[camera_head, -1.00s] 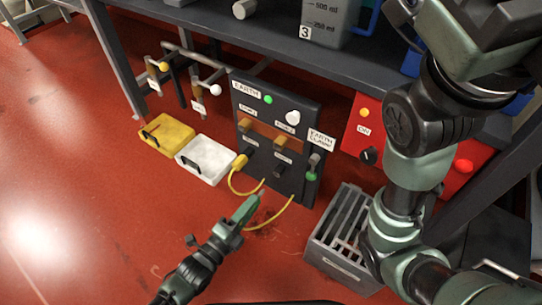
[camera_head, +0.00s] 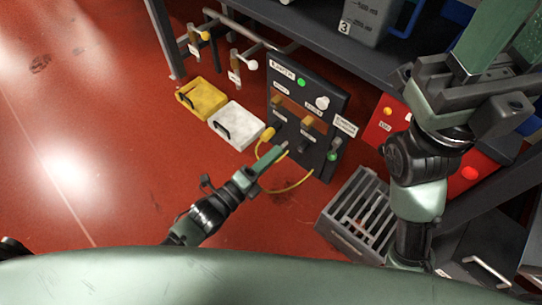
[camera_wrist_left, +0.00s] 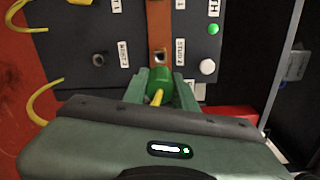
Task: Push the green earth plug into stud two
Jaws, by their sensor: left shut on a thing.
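My left gripper (camera_head: 283,153) is in front of the lower part of the dark earth panel (camera_head: 338,104) in the head view. In the left wrist view its fingers (camera_wrist_left: 160,82) are shut on the green earth plug (camera_wrist_left: 158,79), with a yellow cable coming from its back. The plug points at the hole of stud two (camera_wrist_left: 160,55) in the copper strip, beside the STUD 2 label (camera_wrist_left: 180,51). Hole and plug look nearly in line, the hole still visible; contact cannot be told. The plug is not clear in the head view.
A yellow case (camera_head: 202,98) and a white case (camera_head: 237,124) lie on the red floor. A slatted grey crate (camera_head: 360,214) stands right of the panel, below the red switch box (camera_head: 383,118).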

